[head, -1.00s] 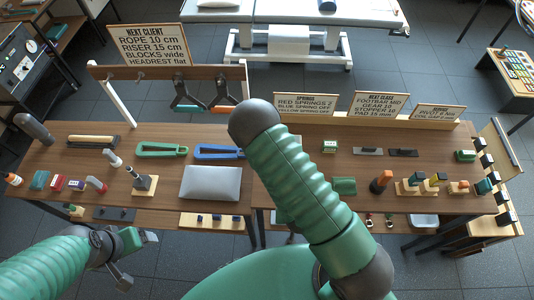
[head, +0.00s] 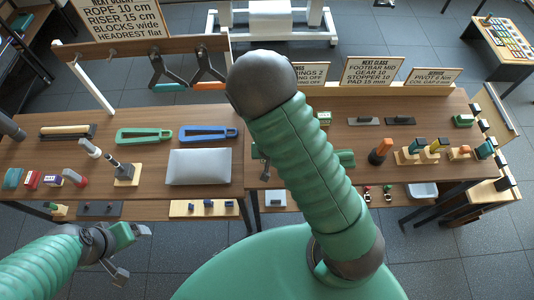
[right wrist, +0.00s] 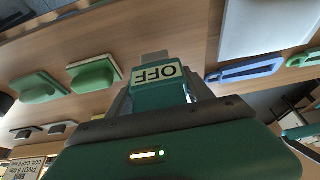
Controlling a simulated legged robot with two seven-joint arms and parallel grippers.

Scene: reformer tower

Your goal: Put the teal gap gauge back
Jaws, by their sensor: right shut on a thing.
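My right gripper (right wrist: 160,92) is shut on a teal block (right wrist: 160,95) with a cream label reading OFF, in the right wrist view. A grey piece shows just beyond it. I take this block for the teal gap gauge, but its full shape is hidden. Brown tabletop lies behind it; whether it touches is unclear. In the head view my right arm hides most of that gripper and what it holds. My left gripper (head: 131,254) is open and empty, low at the left, in front of the table.
Green blocks (right wrist: 95,75) lie on the tabletop in the right wrist view. The head view shows a grey cushion (head: 198,167), green (head: 144,136) and blue (head: 208,134) slotted tools, a hanging rail (head: 150,58), sign boards (head: 375,72) and small parts on stands (head: 408,157) at right.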

